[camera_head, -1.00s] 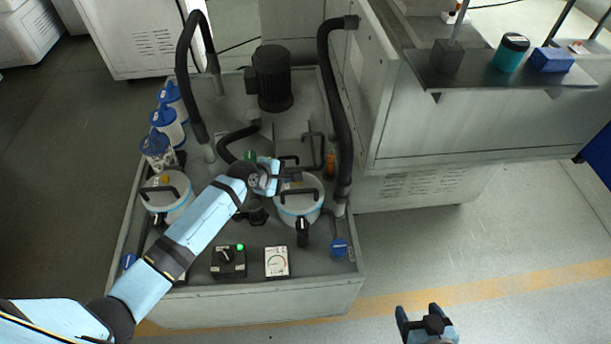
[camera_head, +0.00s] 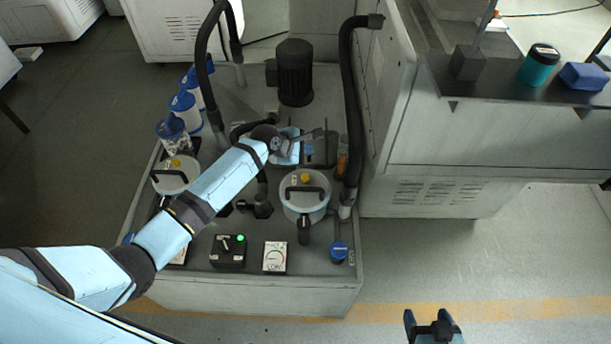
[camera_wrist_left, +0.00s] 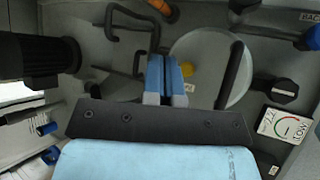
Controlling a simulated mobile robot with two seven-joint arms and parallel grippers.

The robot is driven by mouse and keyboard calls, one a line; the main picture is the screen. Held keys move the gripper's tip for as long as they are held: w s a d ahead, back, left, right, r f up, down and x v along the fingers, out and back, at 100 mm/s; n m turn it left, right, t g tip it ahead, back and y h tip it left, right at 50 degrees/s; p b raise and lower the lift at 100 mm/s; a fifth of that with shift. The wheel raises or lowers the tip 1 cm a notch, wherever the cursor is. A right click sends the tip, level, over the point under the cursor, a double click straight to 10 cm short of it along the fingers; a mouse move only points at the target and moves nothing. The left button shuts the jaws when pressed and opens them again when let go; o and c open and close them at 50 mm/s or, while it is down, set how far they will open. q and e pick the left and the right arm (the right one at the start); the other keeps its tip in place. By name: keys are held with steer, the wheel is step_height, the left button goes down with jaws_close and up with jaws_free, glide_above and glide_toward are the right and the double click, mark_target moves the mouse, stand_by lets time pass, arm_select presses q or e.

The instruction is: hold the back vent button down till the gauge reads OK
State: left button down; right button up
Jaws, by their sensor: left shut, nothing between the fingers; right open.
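The right filter housing (camera_head: 304,212) has a pale lid with a dark handle and a yellow vent button (camera_head: 305,178). The button also shows beside my fingertips in the left wrist view (camera_wrist_left: 188,69). A left housing (camera_head: 176,187) carries a similar yellow button (camera_head: 175,163). The gauge (camera_head: 275,257) seems to show LOW in the left wrist view (camera_wrist_left: 286,126). My right gripper (camera_head: 433,323) is open and empty.
A black motor (camera_head: 295,72) and thick black hoses (camera_head: 354,110) rise around the housings. A control box (camera_head: 228,252) with a lit green lamp sits left of the gauge. Blue-capped canisters (camera_head: 185,108) line the left edge. The floor at right is clear.

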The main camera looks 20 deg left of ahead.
arm_select(q)
steer(key=b, duration=0.8)
glide_above(306, 177)
step_height(306, 177, down, 7)
steer(key=shift+s+r, duration=0.1)
steer(key=shift+r, duration=0.1)
steer(key=shift+f+b, duration=0.3)
steer(key=shift+f, duration=0.8)
steer(key=shift+f, duration=0.4)
stand_by(0.4)
